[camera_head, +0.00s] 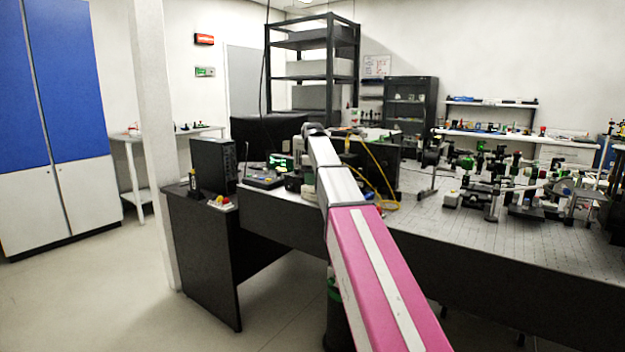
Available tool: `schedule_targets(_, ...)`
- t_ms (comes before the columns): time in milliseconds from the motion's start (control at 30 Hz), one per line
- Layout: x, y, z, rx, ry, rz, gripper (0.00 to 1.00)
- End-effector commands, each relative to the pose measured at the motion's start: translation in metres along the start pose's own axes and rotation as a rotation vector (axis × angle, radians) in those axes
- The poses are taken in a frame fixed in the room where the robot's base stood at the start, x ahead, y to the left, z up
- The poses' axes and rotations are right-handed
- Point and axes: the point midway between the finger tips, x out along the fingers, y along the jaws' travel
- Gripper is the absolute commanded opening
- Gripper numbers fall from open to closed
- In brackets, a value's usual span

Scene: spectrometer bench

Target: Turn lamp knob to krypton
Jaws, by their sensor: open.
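I cannot make out the lamp knob or any krypton marking in this view. A small device with a green lit display (280,161) stands at the near left end of the optical table, and a low dark unit (262,180) with small controls sits in front of it. My arm reaches from the lower right toward this equipment and bends down at its far end. The arm and the crowded equipment hide my gripper, so I cannot see its jaws or what they are beside.
The optical table (420,213) holds several optical mounts on its right half. A yellow cable (384,180) loops behind my arm. A black tower (213,166) stands on the dark side desk (205,250), near a red button (226,200). A white pillar (155,130) rises at left; the left floor is clear.

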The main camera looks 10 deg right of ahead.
Motion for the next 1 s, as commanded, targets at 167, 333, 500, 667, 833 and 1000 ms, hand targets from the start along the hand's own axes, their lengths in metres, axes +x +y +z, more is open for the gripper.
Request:
schedule_targets(167,0.0002,0.0,-0.0001,0.0,0.0,0.0,0.48)
schedule_targets(333,0.0,0.0,0.0,0.0,0.0,0.0,0.09)
schedule_targets(500,-0.0001,0.0,0.0,0.001,0.0,0.0,0.0)
schedule_targets(667,-0.0002,0.0,0.0,0.018,0.0,0.0,0.0)
schedule_targets(833,-0.0003,0.0,0.0,0.078,0.0,0.0,0.0)
schedule_targets(1000,-0.0004,0.0,0.0,0.193,0.0,0.0,0.0)
